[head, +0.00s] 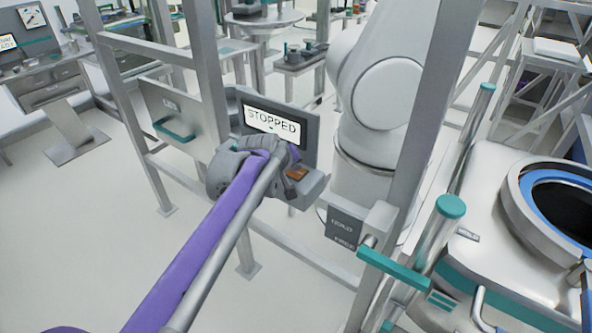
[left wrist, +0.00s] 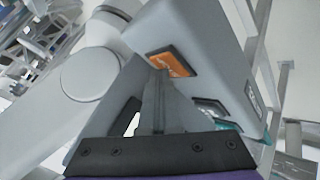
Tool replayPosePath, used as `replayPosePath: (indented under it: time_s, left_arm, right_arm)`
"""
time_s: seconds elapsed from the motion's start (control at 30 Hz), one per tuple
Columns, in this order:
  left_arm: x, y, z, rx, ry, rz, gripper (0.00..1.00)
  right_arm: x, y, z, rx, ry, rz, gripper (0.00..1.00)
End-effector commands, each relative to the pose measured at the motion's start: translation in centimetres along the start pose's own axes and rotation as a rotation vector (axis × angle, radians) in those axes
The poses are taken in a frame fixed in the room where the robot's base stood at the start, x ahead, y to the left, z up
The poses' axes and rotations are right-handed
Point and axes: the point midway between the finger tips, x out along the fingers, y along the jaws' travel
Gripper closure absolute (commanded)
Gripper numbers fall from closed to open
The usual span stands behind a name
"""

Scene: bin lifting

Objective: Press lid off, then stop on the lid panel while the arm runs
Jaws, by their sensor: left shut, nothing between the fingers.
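The lid panel (head: 313,186) is a grey sloped box on the frame, below a screen (head: 272,122) that reads "STOPPED". An orange button (head: 297,173) is on its face; it also shows in the left wrist view (left wrist: 170,63), with lettering I cannot read. A dark key (left wrist: 214,108) and a teal key (left wrist: 228,126) are beside it. My left gripper (left wrist: 160,76) is shut and empty, its fingertips at the lower edge of the orange button. I cannot tell whether they touch it. In the head view my wrist hides part of the panel. My right gripper is not in view.
A large white robot arm (head: 390,95) stands behind the frame post (head: 435,110). Open floor (head: 95,215) lies at left.

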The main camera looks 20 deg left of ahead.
Motion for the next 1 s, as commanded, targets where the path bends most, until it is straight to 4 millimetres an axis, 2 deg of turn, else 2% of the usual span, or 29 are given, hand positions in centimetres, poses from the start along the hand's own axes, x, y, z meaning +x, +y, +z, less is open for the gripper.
replayPosePath:
  time_s: [0.27,0.57,1.0]
  left_arm:
    - [-0.2,0.1,-0.1,0.000,-0.001,0.000,1.00]
    - [-1.3,1.0,-0.9,0.000,0.000,0.000,1.00]
    - [-1.5,1.1,-1.1,0.000,0.000,0.000,1.00]
  right_arm:
    - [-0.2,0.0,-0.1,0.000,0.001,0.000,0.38]
    - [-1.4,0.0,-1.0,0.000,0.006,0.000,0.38]
    - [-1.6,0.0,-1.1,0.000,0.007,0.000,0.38]
